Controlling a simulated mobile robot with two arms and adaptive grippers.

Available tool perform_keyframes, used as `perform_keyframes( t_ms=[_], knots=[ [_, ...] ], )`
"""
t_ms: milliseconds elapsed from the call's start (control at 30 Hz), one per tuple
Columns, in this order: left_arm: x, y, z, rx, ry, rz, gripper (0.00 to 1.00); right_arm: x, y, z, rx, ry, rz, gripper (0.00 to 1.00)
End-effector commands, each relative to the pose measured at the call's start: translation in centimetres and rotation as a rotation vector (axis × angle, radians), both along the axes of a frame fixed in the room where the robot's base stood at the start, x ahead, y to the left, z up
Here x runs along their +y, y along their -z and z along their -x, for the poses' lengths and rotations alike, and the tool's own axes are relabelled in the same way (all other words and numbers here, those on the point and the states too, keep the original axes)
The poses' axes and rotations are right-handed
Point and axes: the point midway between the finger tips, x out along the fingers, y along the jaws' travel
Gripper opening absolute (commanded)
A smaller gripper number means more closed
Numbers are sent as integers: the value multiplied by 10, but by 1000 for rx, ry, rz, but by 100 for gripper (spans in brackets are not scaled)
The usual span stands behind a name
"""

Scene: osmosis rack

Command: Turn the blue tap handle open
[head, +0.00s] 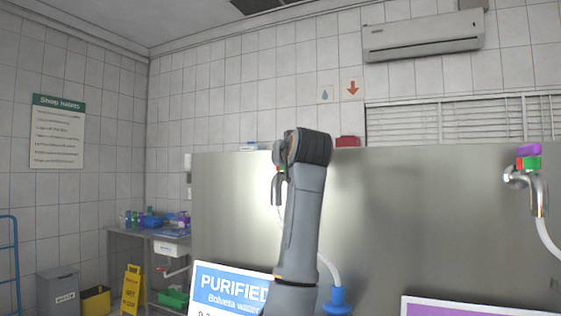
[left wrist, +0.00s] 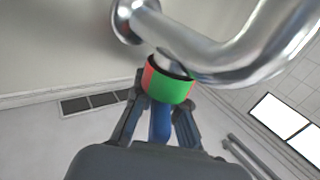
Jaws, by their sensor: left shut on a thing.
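In the left wrist view, the blue tap handle (left wrist: 160,124) sits between the dark fingers of my left gripper (left wrist: 158,112), which is shut on it. A red and green collar (left wrist: 168,82) lies between the handle and the chrome tap (left wrist: 230,60). In the head view, my left arm stands in front of this tap and hides most of it. A narrow part of the chrome spout (head: 277,188) shows left of my arm. The blue handle and the fingertips are hidden in that view. My right gripper is not in view.
A second tap with a purple handle (head: 528,150) is at the right on the steel panel (head: 420,220). A white hose (head: 328,268) runs down to a blue fitting (head: 338,300) beside my arm. A PURIFIED sign (head: 230,289) stands low in front.

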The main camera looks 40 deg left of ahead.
Motion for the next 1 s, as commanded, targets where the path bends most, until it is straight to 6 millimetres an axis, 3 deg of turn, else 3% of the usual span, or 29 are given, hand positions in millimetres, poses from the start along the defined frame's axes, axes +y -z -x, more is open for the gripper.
perform_keyframes(
  t_ms=[433, 467, 567, 867, 1000],
  knots=[
    [-1, 1, -1, 2, 12, 3, 0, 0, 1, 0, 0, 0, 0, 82],
    [-1, 1, -1, 2, 12, 3, 14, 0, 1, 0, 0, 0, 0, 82],
    [0, 1, -1, 2, 12, 3, 34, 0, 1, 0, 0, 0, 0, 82],
    [-1, 1, 0, 1, 11, 2, 35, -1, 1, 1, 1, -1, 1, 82],
    [-9, 0, 5, -1, 12, -1, 35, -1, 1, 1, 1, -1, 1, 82]
  ],
)
